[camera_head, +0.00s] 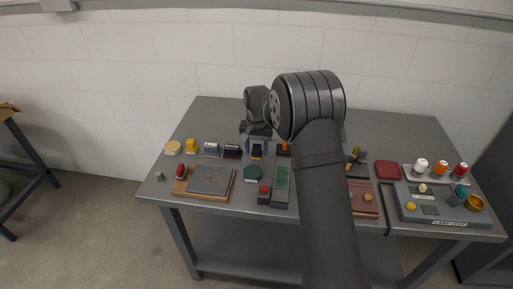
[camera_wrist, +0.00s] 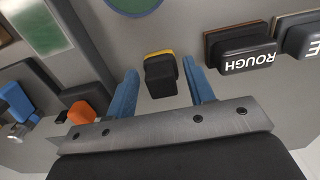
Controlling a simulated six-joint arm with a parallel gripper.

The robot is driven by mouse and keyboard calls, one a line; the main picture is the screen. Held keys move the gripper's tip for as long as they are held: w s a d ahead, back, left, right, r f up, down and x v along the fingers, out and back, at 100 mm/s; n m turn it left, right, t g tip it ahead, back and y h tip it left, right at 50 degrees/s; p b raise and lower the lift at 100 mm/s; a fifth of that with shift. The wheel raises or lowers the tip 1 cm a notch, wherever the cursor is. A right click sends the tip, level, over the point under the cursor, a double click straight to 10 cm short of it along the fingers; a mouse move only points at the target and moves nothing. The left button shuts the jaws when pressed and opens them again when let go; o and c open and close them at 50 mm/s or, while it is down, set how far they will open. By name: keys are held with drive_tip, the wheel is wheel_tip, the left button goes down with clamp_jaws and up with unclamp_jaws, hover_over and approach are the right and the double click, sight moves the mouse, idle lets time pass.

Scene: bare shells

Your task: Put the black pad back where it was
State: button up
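A small black block with a yellow edge (camera_wrist: 161,76), which may be the black pad, lies on the grey table between the fingers of my gripper (camera_wrist: 163,90) in the wrist view. Gaps show between it and both blue fingers, so my gripper is open and not clamped on it. In the head view, my gripper (camera_head: 257,151) points down at the table's back row, right of the black block marked ROUGH (camera_head: 232,152). That ROUGH block also shows in the wrist view (camera_wrist: 240,48), on a brown base. My arm hides part of the table's middle.
A grey block marked FINE (camera_head: 211,149) stands left of the ROUGH block. A dark green disc (camera_head: 253,173) and a long green block (camera_head: 281,184) lie in front. An orange piece (camera_wrist: 80,113) is near one finger. A red pad (camera_head: 388,170) lies right of my arm.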

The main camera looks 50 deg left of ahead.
sight(257, 147)
wheel_tip(257, 147, up, 12)
drive_tip(key=shift+r, duration=0.15)
idle(0.5)
drive_tip(key=shift+f, duration=4.1)
